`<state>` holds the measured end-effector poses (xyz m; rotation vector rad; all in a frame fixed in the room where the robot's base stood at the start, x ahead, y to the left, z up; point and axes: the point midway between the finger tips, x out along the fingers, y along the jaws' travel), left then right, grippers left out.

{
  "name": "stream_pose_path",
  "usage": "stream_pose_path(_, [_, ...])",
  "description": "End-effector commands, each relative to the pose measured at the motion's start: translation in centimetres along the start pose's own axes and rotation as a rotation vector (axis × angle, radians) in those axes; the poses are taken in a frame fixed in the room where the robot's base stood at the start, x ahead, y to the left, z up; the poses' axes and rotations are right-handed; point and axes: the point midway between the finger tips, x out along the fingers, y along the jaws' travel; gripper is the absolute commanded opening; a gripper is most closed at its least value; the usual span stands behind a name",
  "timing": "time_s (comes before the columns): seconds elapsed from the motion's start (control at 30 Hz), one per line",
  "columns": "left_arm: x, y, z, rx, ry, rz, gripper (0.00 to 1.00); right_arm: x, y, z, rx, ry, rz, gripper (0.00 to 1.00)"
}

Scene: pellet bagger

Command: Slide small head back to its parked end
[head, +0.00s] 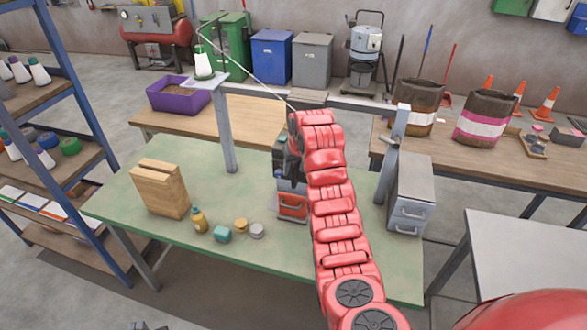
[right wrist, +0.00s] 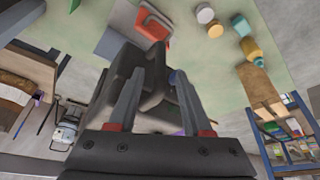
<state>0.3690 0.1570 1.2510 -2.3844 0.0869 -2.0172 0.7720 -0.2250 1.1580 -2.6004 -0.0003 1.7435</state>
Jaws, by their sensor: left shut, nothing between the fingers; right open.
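The small head appears to be the dark block (right wrist: 150,85) between my right fingers in the right wrist view. In the head view a dark part of it (head: 283,158) shows beside my red right arm, which hides most of it. It sits by a grey overhead rail (head: 255,91) on two posts above the green table. My right gripper (right wrist: 158,105) is open, one finger on each side of the block; I cannot tell whether they touch it. Its jaws are hidden in the head view. My left gripper (head: 140,326) barely shows at the bottom left edge, shut and empty.
A white thread cone (head: 203,64) stands at the rail's left end, its thread running toward the middle. On the green table (head: 110,200) are a wooden block (head: 160,188), a yellow bottle (head: 198,219), small jars, a red drawer unit (head: 293,206) and a grey cabinet (head: 412,190).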

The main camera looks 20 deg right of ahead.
Motion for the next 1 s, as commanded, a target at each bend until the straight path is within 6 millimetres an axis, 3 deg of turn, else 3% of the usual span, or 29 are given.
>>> stream_pose_path(0.23, [1.3, -0.1, -0.2, 0.000, -0.001, 0.000, 0.00, 2.0, 0.0, 0.0, -0.001, -0.002, 0.000, 0.50])
stream_pose_path(0.57, [1.2, -0.1, -0.2, 0.000, -0.001, 0.000, 0.00, 2.4, 0.0, -0.1, -0.001, 0.003, 0.001, 0.50])
stream_pose_path(0.83, [1.2, -0.1, -0.2, 0.000, -0.001, 0.000, 0.00, 2.4, 0.0, -0.1, -0.001, 0.002, 0.001, 0.03])
stream_pose_path(1.0, [1.2, -0.1, -0.2, 0.000, -0.001, 0.000, 0.00, 2.4, 0.0, -0.1, -0.001, 0.002, 0.001, 0.00])
